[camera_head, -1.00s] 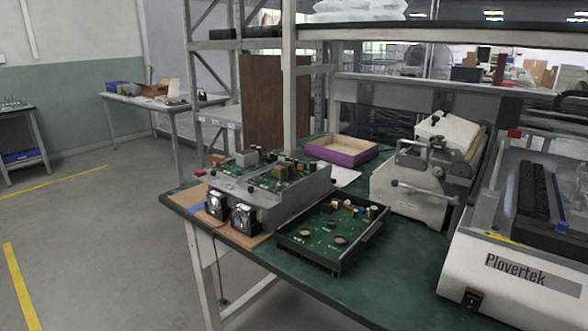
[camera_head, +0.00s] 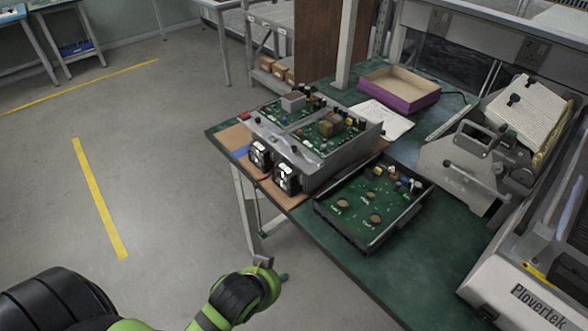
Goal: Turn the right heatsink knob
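A silver chassis (camera_head: 345,160) with green circuit boards stands on the bench in the middle. Two black fan-like units (camera_head: 260,156) (camera_head: 287,178) are on its front face. Small black knobs stand at its front top edge, one at the left (camera_head: 244,117) and one at the right (camera_head: 294,149); which one the task means by the right heatsink knob is not certain. My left arm comes in from the bottom left, green and black. Its end, with the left gripper (camera_head: 272,270), is below the bench edge, apart from the chassis; its fingers are too small to read. My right gripper is out of view.
A black finned tray (camera_head: 325,212) with a green board lies right of the chassis. A purple-sided box (camera_head: 411,101), a paper sheet (camera_head: 380,121), a grey-white machine (camera_head: 466,170) and the Plovertek machine (camera_head: 500,285) occupy the bench. Open floor lies at the left.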

